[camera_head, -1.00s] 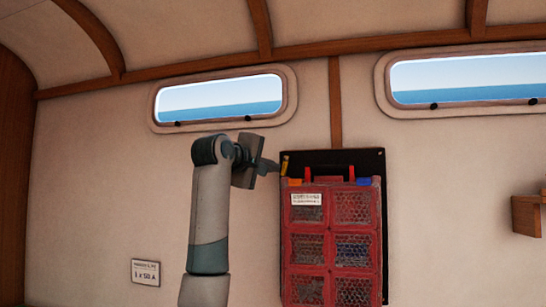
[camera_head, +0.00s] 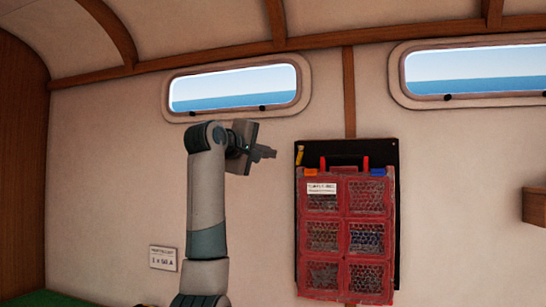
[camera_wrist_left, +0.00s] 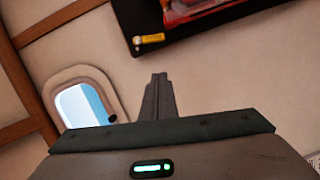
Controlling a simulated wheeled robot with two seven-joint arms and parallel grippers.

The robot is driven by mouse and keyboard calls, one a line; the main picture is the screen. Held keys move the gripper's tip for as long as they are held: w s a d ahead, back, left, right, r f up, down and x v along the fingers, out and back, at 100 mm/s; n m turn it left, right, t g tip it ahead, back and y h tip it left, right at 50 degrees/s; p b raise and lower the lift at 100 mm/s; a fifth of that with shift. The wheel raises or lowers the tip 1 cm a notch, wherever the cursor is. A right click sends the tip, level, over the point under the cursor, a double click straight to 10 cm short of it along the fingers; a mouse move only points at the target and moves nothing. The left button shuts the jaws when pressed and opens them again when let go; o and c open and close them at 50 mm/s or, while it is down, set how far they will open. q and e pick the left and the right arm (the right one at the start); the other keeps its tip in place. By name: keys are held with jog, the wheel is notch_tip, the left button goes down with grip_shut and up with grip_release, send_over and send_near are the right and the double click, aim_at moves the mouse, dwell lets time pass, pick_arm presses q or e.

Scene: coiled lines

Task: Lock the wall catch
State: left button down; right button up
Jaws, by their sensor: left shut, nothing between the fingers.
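A small yellow catch (camera_head: 299,155) sits at the top left corner of a black backboard (camera_head: 395,215) on the wall. It also shows in the left wrist view (camera_wrist_left: 152,38), lying along the board's lower edge there. A red organiser case (camera_head: 344,235) with mesh-patterned compartments hangs upright on the board, between an orange tab (camera_head: 310,172) and a blue tab (camera_head: 378,172) at its top. My left gripper (camera_head: 273,153) is shut and empty, left of the catch and apart from it. Its closed fingers (camera_wrist_left: 159,78) point toward the board in the wrist view.
Two windows, left (camera_head: 236,88) and right (camera_head: 470,72), are set in the wall above. A wooden rib (camera_head: 348,90) runs down to the board. A small label plate (camera_head: 163,258) is low on the left, a wooden bracket (camera_head: 535,206) at the right edge. The wall around my gripper is clear.

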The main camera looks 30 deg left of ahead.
pick_arm(q)
jog(key=s+b, duration=0.1)
jog(key=s, duration=0.5)
jog(key=shift+s+r+b, duration=0.2)
jog(key=shift+s+b, duration=0.1)
jog(key=shift+s, duration=0.1)
pick_arm(e)
jog(key=shift+w+a+r, duration=0.1)
jog(key=shift+w+r, duration=0.2)
jog(key=shift+r, duration=0.6)
jog(key=shift+w+r, duration=0.3)
jog(key=shift+r, duration=0.6)
